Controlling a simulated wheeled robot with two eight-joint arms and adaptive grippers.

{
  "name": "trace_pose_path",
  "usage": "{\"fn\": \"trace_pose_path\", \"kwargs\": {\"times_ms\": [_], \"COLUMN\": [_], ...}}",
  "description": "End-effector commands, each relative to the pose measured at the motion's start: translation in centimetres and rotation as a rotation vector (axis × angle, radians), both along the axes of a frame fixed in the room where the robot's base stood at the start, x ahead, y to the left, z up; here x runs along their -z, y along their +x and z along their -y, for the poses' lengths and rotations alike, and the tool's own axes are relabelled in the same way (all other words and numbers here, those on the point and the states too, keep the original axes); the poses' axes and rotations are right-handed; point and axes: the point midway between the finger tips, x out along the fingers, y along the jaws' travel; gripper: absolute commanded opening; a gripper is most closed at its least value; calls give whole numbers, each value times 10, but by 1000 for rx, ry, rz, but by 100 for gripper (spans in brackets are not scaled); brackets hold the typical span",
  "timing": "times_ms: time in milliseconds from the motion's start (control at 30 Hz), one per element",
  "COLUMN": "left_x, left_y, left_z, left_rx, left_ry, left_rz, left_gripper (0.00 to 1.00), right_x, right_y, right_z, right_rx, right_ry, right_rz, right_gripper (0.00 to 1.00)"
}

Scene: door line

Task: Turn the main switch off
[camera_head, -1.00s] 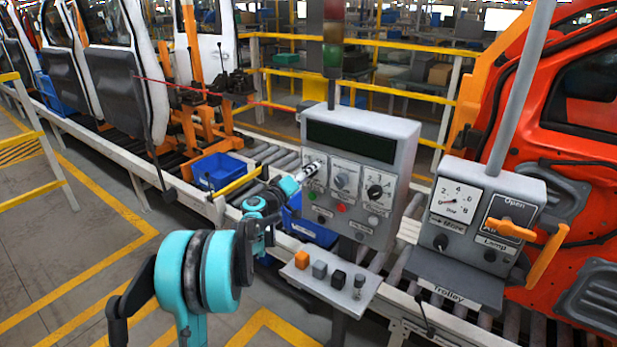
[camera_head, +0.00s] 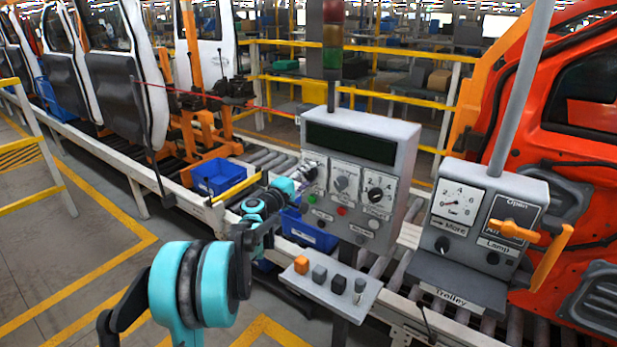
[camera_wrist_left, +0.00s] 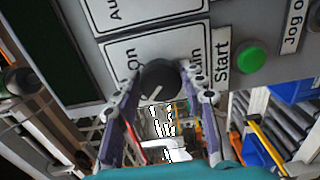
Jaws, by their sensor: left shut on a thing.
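The main switch is a dark round knob (camera_wrist_left: 161,77) with a pale pointer line, on a white label plate. Letters "on" and "in" show on either side of it in the left wrist view; the rest is covered. My left gripper (camera_wrist_left: 162,88) has one finger on each side of the knob and is shut on it. In the head view the left gripper (camera_head: 311,170) is at the upper left of the grey control panel (camera_head: 398,190) and hides the knob. My right gripper is not in view.
Other dials (camera_head: 376,194) sit right of the gripper. A green Start button (camera_wrist_left: 250,57) is close by. Below are a shelf with several small controls (camera_head: 320,274) and a blue bin (camera_head: 310,232). A second grey box (camera_head: 487,215) with an orange handle stands right.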

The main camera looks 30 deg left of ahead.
Motion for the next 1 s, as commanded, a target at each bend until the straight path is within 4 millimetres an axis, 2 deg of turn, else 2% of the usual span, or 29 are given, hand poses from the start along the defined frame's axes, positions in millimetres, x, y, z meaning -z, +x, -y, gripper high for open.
{"fn": "trace_pose_path", "kwargs": {"times_ms": [467,500,533,867,1000], "left_x": [0,0,0,0,0], "left_y": [0,0,0,-1,-14], "left_z": [-1,-1,-1,-1,-3], "left_rx": [-2,-2,-2,-1,-3], "left_ry": [-12,-12,-12,-11,-11], "left_rz": [-1,-1,-1,-1,-1], "left_gripper": [11,51,59,61,61], "right_x": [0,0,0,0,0], "right_y": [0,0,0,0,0], "right_z": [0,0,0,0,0], "right_rx": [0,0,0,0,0], "right_ry": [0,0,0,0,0], "right_rz": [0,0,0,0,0], "right_gripper": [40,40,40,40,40]}}
